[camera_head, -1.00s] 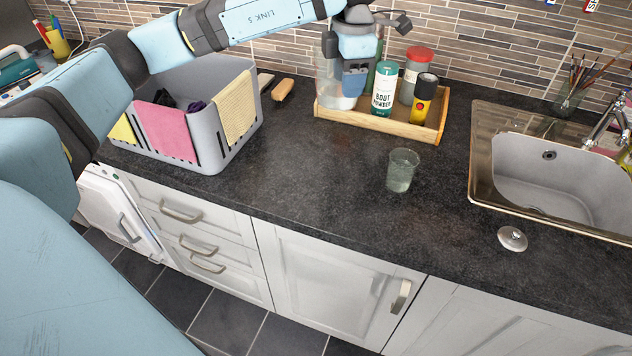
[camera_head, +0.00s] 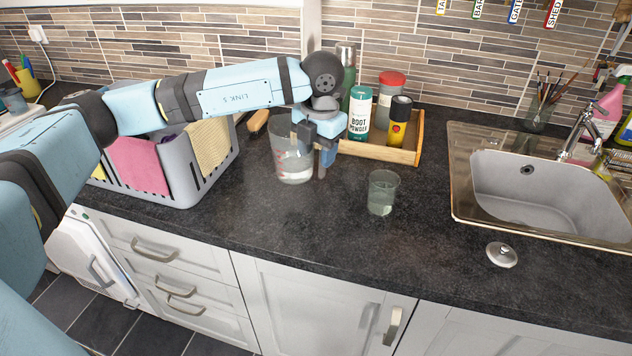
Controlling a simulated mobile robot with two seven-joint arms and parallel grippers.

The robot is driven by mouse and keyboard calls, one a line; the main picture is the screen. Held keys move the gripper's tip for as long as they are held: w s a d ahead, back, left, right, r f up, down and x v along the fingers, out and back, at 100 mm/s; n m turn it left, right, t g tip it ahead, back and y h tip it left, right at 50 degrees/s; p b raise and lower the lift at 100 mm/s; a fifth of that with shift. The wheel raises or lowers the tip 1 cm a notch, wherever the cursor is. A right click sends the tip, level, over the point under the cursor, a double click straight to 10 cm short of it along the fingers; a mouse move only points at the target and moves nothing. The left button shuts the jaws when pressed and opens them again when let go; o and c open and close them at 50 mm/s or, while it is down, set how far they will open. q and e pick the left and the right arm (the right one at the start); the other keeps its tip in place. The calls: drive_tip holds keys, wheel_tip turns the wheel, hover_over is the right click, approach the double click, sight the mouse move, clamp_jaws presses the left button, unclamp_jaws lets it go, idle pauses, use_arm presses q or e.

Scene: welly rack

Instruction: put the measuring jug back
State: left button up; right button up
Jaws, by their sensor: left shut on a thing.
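The measuring jug (camera_head: 291,160) is a clear, upright jug with red marks and some clear liquid in its lower part. My left gripper (camera_head: 322,160) points down at the jug's right side and is shut on it, seemingly at its handle, which the fingers hide. My right gripper is not in view.
The tray holds a boot powder bottle (camera_head: 360,115), a red-lidded jar (camera_head: 387,100), a yellow-and-black can (camera_head: 398,122) and a green flask (camera_head: 346,75). A glass (camera_head: 383,192) stands right of the jug. A grey crate (camera_head: 190,175) is left, a sink (camera_head: 540,185) right.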

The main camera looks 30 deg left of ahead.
use_arm(q)
drive_tip(key=shift+f, duration=4.1)
drive_tip(key=shift+f, duration=0.15)
drive_tip(key=o, duration=1.4)
drive_tip(key=shift+c, duration=0.2)
drive_tip(key=r, duration=1.2)
drive_tip(key=shift+d+r, duration=0.15)
drive_tip(key=shift+d, duration=0.2)
drive_tip(key=shift+s, duration=0.1)
